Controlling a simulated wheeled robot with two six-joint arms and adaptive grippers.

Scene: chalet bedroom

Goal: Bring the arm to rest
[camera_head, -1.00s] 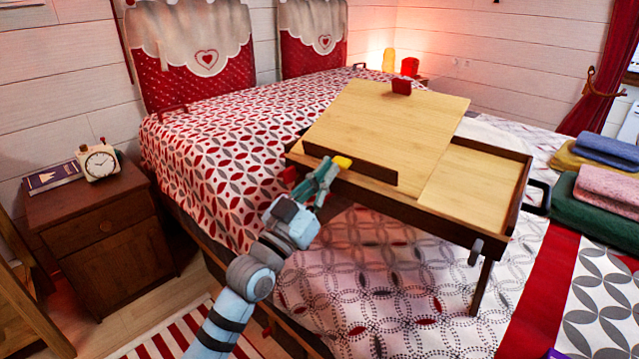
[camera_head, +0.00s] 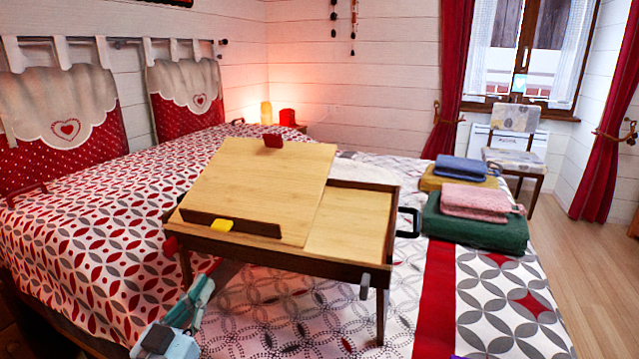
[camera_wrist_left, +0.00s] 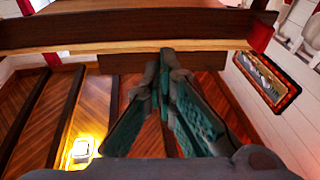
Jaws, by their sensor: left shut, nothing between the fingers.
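My left gripper (camera_head: 199,294) is low in the head view, in front of the left part of the wooden bed tray table (camera_head: 345,263). In the left wrist view its two fingers (camera_wrist_left: 164,62) meet at the tips, shut with nothing between them. The table's dark edge (camera_wrist_left: 120,28) crosses the top of that view, beyond the fingertips. A yellow piece (camera_head: 221,225) sits by the ledge of the tilted board, and a red piece (camera_head: 273,141) is at its top edge. My right gripper is not in view.
The bed (camera_head: 80,225) with its patterned cover fills the left and middle. Folded towels (camera_head: 475,232) lie right of the table. A chair (camera_head: 515,150) stands by the window, with bare floor (camera_head: 575,265) at the right.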

